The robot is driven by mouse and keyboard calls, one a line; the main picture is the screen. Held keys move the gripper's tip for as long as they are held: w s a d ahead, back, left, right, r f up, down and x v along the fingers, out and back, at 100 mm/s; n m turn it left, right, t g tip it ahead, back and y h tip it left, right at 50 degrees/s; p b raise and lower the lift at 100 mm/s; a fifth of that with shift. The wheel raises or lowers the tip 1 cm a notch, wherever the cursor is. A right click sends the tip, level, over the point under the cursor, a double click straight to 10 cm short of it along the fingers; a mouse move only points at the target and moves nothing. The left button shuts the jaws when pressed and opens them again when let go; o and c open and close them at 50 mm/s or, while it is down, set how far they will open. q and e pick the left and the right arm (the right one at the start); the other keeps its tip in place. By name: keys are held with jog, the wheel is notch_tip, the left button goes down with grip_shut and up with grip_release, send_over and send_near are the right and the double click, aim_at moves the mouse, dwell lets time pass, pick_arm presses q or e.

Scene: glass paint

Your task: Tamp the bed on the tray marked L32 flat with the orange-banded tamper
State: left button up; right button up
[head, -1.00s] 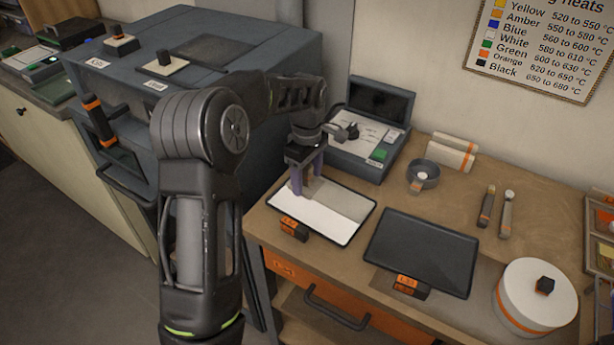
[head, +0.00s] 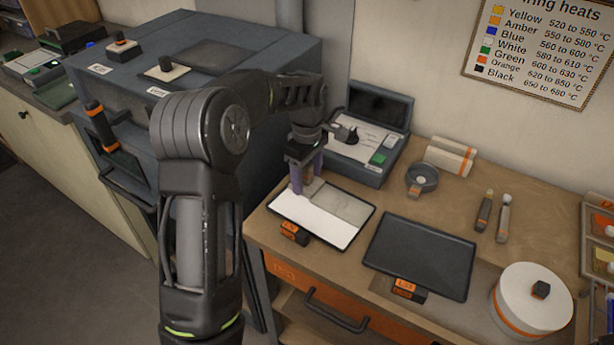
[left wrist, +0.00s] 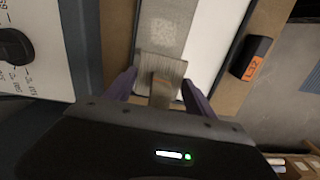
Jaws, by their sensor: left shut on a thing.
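The tray marked L32 (head: 345,246) lies near the left end of the wooden bench, with its orange-lettered tag (left wrist: 252,60) legible in the left wrist view. Its bed is smooth white (head: 305,220) on the left and speckled grey (head: 346,207) on the right. My left gripper (head: 308,186) points down over the tray's back left part. It is shut on a tamper (left wrist: 160,68), a flat greyish block with a brownish grip between the purple fingers. The block is at the bed's surface; exact contact cannot be told. My right gripper is not in view.
A dark tray (head: 425,255) with an orange tag lies to the right. A grey device (head: 365,145) stands close behind my left gripper. A small round bowl (head: 421,180), two slim tools (head: 493,215) and a white lidded pot (head: 530,310) are farther right. The kiln-like cabinet (head: 240,65) is left.

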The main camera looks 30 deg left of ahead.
aim_at(327, 202)
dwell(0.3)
pick_arm(q)
jog(key=shift+s+d+b, duration=0.1)
jog(key=shift+d+b, duration=0.25)
jog(key=shift+d, duration=2.75)
jog(key=shift+f+b, duration=0.5)
jog(key=shift+f, duration=0.3)
jog(key=shift+f, duration=0.35)
jog(key=shift+r+p, duration=0.7)
jog(key=shift+r, duration=0.5)
